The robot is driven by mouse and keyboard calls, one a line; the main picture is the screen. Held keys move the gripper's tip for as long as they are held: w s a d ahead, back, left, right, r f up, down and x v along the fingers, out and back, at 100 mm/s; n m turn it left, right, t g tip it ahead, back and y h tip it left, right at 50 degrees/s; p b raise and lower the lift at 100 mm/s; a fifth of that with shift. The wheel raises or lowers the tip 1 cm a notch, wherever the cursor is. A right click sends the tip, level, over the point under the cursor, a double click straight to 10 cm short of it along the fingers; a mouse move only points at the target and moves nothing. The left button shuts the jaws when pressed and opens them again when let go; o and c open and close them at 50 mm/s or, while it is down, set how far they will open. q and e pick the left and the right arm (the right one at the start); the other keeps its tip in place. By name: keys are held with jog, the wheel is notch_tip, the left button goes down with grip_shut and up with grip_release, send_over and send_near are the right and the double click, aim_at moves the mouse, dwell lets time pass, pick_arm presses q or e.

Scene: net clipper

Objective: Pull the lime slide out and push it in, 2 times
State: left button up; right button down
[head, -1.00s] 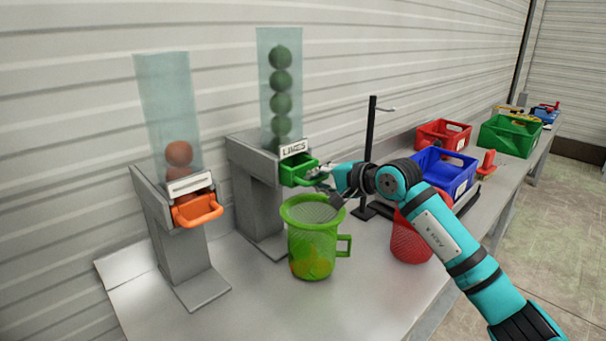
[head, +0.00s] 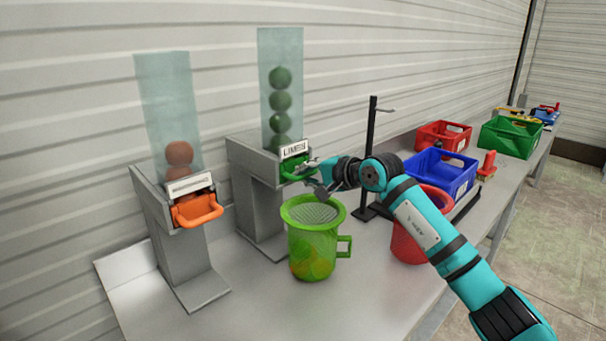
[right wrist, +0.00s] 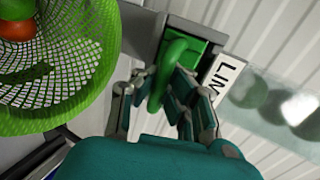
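The lime slide (head: 293,166) is a green drawer with a loop handle under the LIMES label (head: 294,149) on a grey stand. It sits close against the stand. Above it a clear tube (head: 280,60) holds several limes (head: 281,101) in a column. My right gripper (head: 312,172) is at the slide's front. In the right wrist view, its fingers (right wrist: 158,92) lie on both sides of the green handle (right wrist: 172,70) and look closed on it. The fingertips are partly hidden in the head view. My left gripper is not in view.
A green mesh basket (head: 313,248) stands just below the slide. The orange-slide dispenser (head: 198,209) is to the left. A black stand (head: 371,140), red basket (head: 405,245) and blue crate (head: 445,175) are to the right, near my right arm.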

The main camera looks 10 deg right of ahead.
jog(key=shift+d+r, duration=0.2)
jog(key=s+d+b, duration=0.4)
jog(key=s+d, duration=0.1)
jog(key=s, duration=0.3)
jog(key=shift+s+d, duration=0.35)
dwell(0.5)
jog(key=shift+w+r, duration=0.1)
jog(key=shift+r, duration=0.05)
dwell(0.3)
jog(key=shift+w+a+p, duration=0.25)
jog(key=shift+w+a, duration=0.7)
jog(key=shift+w, duration=0.5)
jog(key=shift+w+a+p, duration=0.2)
jog(key=shift+w+a, duration=0.75)
jog(key=shift+w, duration=0.5)
jog(key=shift+w+a+p, duration=0.25)
jog(key=shift+w+a, duration=0.7)
jog(key=shift+w, duration=0.5)
